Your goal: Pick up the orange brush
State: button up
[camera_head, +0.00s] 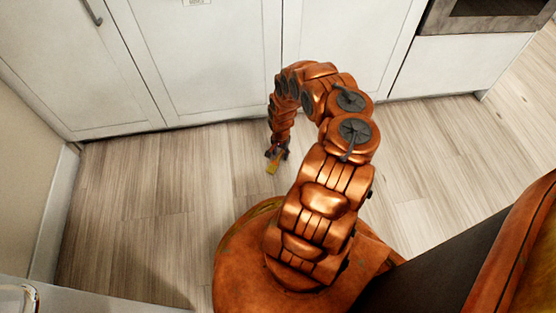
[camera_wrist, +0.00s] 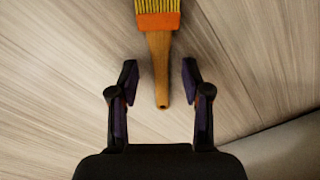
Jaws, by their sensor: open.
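The orange brush (camera_wrist: 158,22) lies on the wooden floor, with yellow bristles toward the top of the wrist view and a brown handle pointing down. My gripper (camera_wrist: 160,80) is open in the wrist view, one finger on each side of the handle. Gaps show between both fingers and the handle, and I cannot tell the height between them. In the head view, my gripper (camera_head: 277,152) is low near the floor, and a small yellow-orange part of the brush (camera_head: 272,167) shows just below it. The rest of it is hidden there.
White cabinet doors (camera_head: 215,60) stand behind my arm. A dark-fronted oven (camera_head: 490,15) is at the upper right. A wall (camera_head: 30,140) borders the left. The wooden floor (camera_head: 150,195) is clear left of my arm.

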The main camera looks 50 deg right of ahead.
jog(key=shift+f, duration=0.2)
grip_shut()
dwell(0.5)
